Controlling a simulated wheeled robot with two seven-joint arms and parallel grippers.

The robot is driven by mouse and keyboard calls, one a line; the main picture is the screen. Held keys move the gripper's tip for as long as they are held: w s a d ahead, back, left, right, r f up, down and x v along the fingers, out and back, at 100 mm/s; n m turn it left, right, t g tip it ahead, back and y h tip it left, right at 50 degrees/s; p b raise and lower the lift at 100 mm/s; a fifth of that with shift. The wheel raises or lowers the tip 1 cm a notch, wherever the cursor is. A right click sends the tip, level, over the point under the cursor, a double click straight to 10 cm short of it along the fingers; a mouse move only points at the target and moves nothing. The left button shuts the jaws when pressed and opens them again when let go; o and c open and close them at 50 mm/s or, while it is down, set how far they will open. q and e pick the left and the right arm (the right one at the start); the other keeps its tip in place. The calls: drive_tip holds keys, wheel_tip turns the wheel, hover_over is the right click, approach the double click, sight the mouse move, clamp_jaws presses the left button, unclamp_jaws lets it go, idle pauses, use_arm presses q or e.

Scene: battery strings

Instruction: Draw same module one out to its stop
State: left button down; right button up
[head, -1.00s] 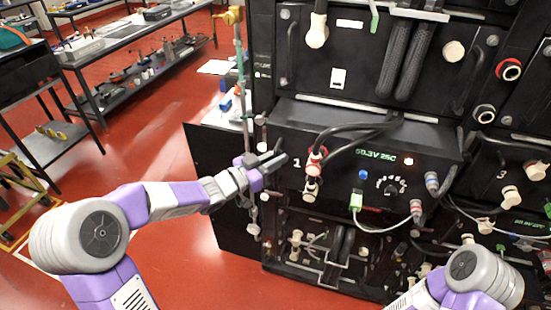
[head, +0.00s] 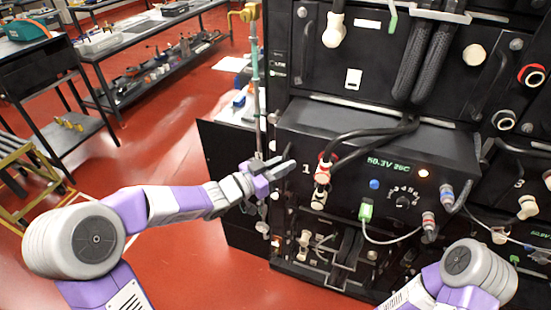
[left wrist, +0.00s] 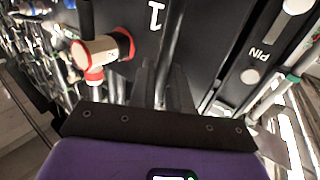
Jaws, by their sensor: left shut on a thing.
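Module one (head: 335,180) is a black box in the rack, marked 1, with a green display reading about 50.3V, a lit orange lamp, a dial and plugged cables. Its front stands out from the panel above, so part of its top shows. My left gripper (head: 277,173) is at the module's left front edge, shut on what looks like its grey handle bar. In the left wrist view the grey bar (left wrist: 172,55) runs up between the fingers, beside the number 1 and a red-and-cream connector (left wrist: 103,50).
Thick black cables (head: 375,133) loop over module one's front. A green plug (head: 365,210) with a pale cable hangs on it. A neighbouring module (head: 515,185) stands close at right, others below. A thin upright pole (head: 256,90) stands behind my left gripper. Red floor at left is open.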

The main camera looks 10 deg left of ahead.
use_arm(q)
drive_tip(key=shift+s+f, duration=0.1)
drive_tip(key=shift+s, duration=0.2)
drive_tip(key=c, duration=1.3)
unclamp_jaws()
drive_tip(key=shift+d, duration=0.2)
drive_tip(key=shift+a, duration=0.1)
drive_tip(key=shift+a, duration=0.1)
drive_tip(key=p+v, duration=0.1)
drive_tip(key=v, duration=0.6)
drive_tip(key=shift+s, duration=0.15)
drive_tip(key=shift+a, duration=0.1)
